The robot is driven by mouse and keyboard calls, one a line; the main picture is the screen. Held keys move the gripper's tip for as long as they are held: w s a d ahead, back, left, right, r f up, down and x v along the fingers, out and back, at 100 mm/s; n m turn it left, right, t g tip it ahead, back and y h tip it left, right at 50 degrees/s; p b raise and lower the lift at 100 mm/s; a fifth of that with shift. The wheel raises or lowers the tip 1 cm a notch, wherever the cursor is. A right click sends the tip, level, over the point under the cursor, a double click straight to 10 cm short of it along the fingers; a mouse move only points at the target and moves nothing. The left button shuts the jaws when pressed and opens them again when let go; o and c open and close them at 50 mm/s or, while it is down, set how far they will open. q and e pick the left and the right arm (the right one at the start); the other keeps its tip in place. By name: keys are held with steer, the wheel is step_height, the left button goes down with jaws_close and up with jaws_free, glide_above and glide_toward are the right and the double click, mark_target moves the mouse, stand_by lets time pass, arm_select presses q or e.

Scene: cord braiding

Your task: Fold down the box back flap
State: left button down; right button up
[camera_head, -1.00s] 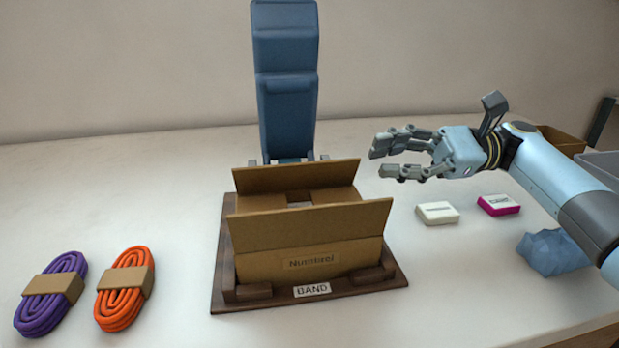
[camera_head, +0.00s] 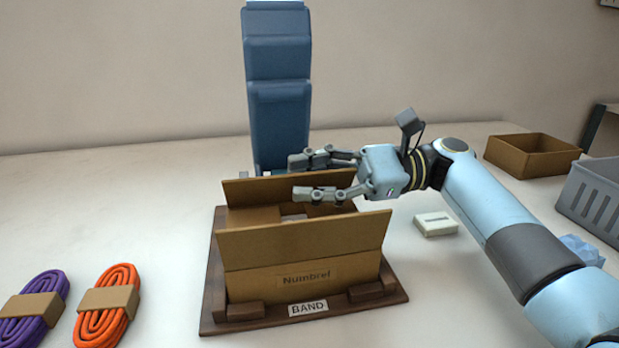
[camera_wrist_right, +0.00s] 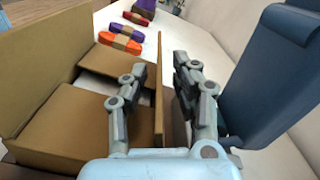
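The cardboard box (camera_head: 255,284) stands on a dark wooden base (camera_head: 212,300) labelled "BAND". Its back flap (camera_head: 250,189) stands upright, and its front flap (camera_head: 300,240) is also raised. The side flaps (camera_head: 254,216) are folded inward, with a gap between them. My right gripper (camera_head: 298,176) is open at the right part of the back flap, one finger in front of it and one behind. My left gripper is not in view.
A tall blue padded piece (camera_head: 278,110) stands close behind the box. Purple (camera_head: 35,305) and orange (camera_head: 107,305) cord bundles lie at left. A white small box (camera_head: 435,224), an open brown box (camera_head: 530,155) and a grey bin (camera_head: 595,195) are at right.

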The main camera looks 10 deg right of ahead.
steer(key=shift+c, duration=0.4)
jaws_close()
steer(key=n, duration=0.2)
steer(key=s+f+n, duration=0.1)
steer(key=n, duration=0.1)
steer(key=shift+s, duration=0.2)
steer(key=shift+o, duration=0.4)
jaws_free()
steer(key=d, duration=1.2)
steer(key=shift+w, duration=0.1)
